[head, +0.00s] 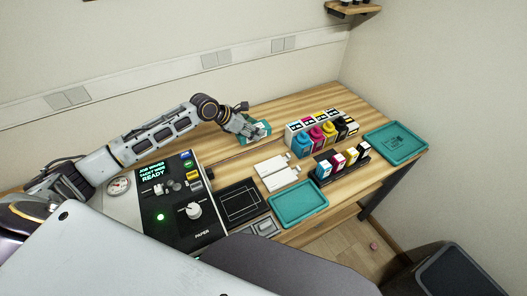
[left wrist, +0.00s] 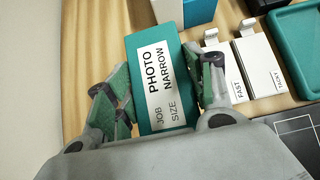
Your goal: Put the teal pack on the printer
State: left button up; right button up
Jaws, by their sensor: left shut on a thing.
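A teal pack (head: 262,132) with a white label reading "PHOTO NARROW" and "JOB SIZE" is near the back of the wooden table. In the left wrist view the pack (left wrist: 158,50) lies between the fingers of my left gripper (left wrist: 163,78), which is shut on it. In the head view my left gripper (head: 248,128) reaches over the machine to the pack; whether the pack touches the table I cannot tell. The printer's dark control panel (head: 172,215), with a "READY" screen, a knob and a "PAPER" label, is left of centre. My right gripper is out of view.
White cards (head: 277,177) lie beside the panel, near a black outlined pad (head: 240,203). Teal trays stand at the front (head: 298,222) and far right (head: 420,155). Colored ink bottles (head: 301,143) and a row of cartridges (head: 337,161) stand right of the pack.

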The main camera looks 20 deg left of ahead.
pick_arm(q)
jog(key=shift+r, duration=0.1)
send_near(263, 149)
jog(key=shift+w+d+r, duration=0.2)
jog(key=shift+w+d, duration=0.3)
jog(key=shift+w+d+r, duration=0.2)
jog(key=shift+w+d, duration=0.25)
jog(key=shift+w, duration=0.05)
jog(key=shift+f+b, duration=0.3)
jog(key=shift+f, duration=1.55)
jog(key=o, duration=1.2)
jog(key=shift+f, duration=0.15)
jog(key=shift+o, duration=0.2)
